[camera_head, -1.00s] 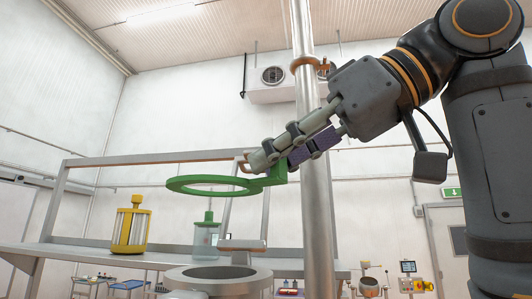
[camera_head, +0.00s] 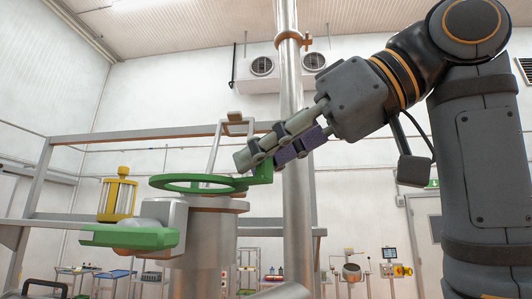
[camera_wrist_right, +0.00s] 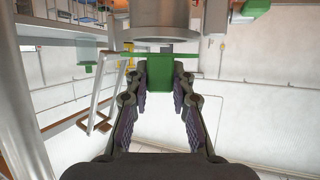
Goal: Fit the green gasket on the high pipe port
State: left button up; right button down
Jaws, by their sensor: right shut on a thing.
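The green gasket (camera_head: 196,190) is a flat ring with a tab at its right side, held about level. My right gripper (camera_head: 258,157) is shut on that tab. The high pipe port (camera_head: 206,245) is an upright grey steel cylinder with a wider rim. The gasket is just above this rim in the head view; whether it touches cannot be told. In the right wrist view the gasket (camera_wrist_right: 130,54) is edge-on, close to the port's rim (camera_wrist_right: 160,32), with its tab between the fingers. My left gripper is not in view.
A tall steel pipe (camera_head: 297,210) stands just right of the port, close behind my right fingers. A grey fitting with a green bar (camera_head: 130,237) is left of the port. A yellow-framed cylinder (camera_head: 117,196) and a metal rack (camera_head: 25,205) are further left.

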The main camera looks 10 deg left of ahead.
jog(key=shift+w+a+f+b, duration=0.2)
jog(key=shift+f+b, duration=0.1)
jog(key=shift+f, duration=0.35)
jog(key=shift+s, duration=0.1)
jog(key=shift+s+d, duration=0.1)
jog(key=shift+d, duration=0.05)
jog(key=shift+f, duration=0.25)
jog(key=c, duration=1.1)
grip_release()
notch_tip(320, 180, up, 8)
jog(key=shift+r, duration=1)
